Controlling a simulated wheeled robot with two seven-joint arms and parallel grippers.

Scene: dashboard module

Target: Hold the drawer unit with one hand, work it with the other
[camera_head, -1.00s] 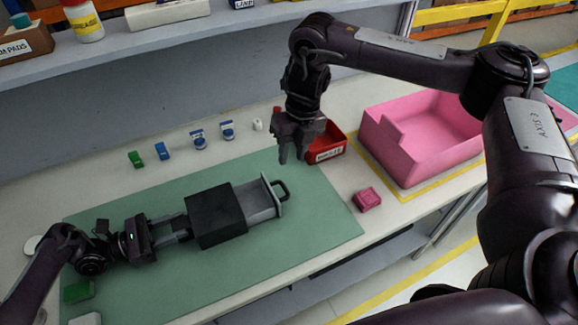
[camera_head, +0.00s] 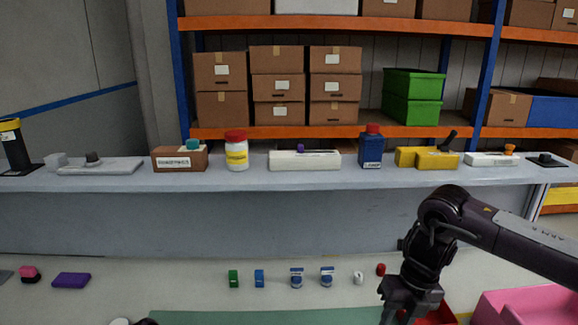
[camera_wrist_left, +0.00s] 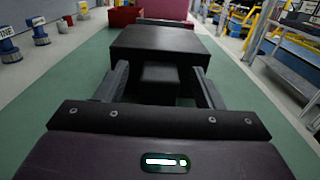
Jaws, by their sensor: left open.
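The drawer unit (camera_wrist_left: 160,45), a black box, lies on the green mat (camera_wrist_left: 250,95) in the left wrist view. A gap shows between the block and each finger. The unit and my left gripper are out of the head view. My right gripper (camera_head: 411,300) hangs at the bottom of the head view, its fingertips cut off, so its opening cannot be told.
A red tray (camera_head: 443,314) and a pink bin (camera_head: 530,306) stand right of my right gripper. Several small parts, including a green one (camera_head: 234,278) and a blue one (camera_head: 259,278), line the table. A shelf (camera_head: 120,182) with containers runs behind.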

